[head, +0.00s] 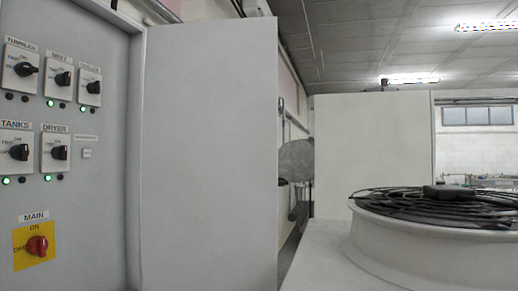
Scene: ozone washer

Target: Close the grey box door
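A grey box door (212,150) stands open as a tall flat panel left of the middle in the head view. Its left edge meets the frame of the grey box (95,190). The box front carries several black rotary switches with green lights and labels such as TANKS, DRYER and MAIN. A red main switch (37,246) sits on a yellow plate at the lower left. Neither of my grippers shows in this view.
A large round fan with a black grille (440,196) sits on a pale surface at the right. A white panel (372,155) stands behind it. A narrow gap with pipes and a grey round object (296,160) lies right of the door.

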